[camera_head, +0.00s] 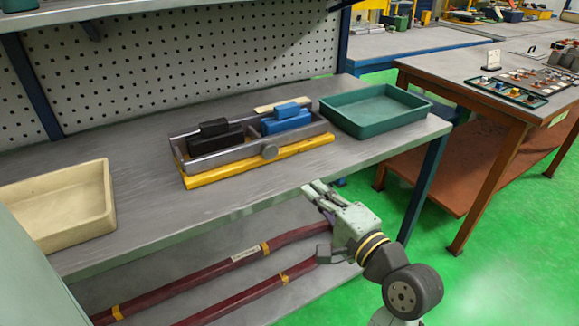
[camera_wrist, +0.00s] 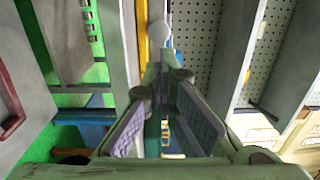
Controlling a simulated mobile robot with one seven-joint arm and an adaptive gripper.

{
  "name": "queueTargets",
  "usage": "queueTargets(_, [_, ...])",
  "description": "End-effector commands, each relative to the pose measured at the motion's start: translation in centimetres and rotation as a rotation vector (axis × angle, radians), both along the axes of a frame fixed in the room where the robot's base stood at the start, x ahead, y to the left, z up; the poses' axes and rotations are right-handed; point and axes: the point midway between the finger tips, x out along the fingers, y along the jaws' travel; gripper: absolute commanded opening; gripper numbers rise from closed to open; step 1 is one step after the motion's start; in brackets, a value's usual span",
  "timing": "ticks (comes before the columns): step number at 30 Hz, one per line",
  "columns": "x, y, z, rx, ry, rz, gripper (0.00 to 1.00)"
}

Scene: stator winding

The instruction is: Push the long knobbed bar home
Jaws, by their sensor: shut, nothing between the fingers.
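The long knobbed bar (camera_head: 232,157) is grey and lies along the front of a fixture with a yellow base (camera_head: 220,176). Its round grey knob (camera_head: 270,151) faces the front edge of the bench. The knob also shows in the wrist view (camera_wrist: 158,32), just past my fingertips. A black block (camera_head: 212,137) and a blue block (camera_head: 286,119) sit in the fixture behind the bar. My gripper (camera_head: 312,188) is in front of the bench edge, right of and nearer than the knob, apart from it. Its fingers are shut and empty, tips together in the wrist view (camera_wrist: 160,68).
A green tray (camera_head: 418,105) stands right of the fixture. A cream tray (camera_head: 105,195) stands at the left. A perforated panel (camera_head: 190,50) rises behind the bench. Dark red bars (camera_head: 190,280) lie on the lower shelf. The bench top between cream tray and fixture is clear.

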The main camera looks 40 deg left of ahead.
Motion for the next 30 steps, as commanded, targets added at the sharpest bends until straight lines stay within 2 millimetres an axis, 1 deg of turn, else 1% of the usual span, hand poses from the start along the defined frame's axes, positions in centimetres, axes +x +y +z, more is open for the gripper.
queueTargets(5, [0.7,2.3,0.3,0.000,0.001,0.006,0.00])
queueTargets(12, [2.4,7.2,0.5,0.000,0.000,0.007,0.00])
queueTargets(18, [3.8,10.6,0.6,0.001,0.000,0.004,0.00])
queueTargets(21, [4.3,11.8,0.5,0.000,0.001,0.002,0.00])
queueTargets(24, [4.6,12.5,0.4,0.000,0.001,0.002,0.00])
queueTargets(30, [4.8,12.9,0.3,0.001,-0.001,-0.001,0.00])
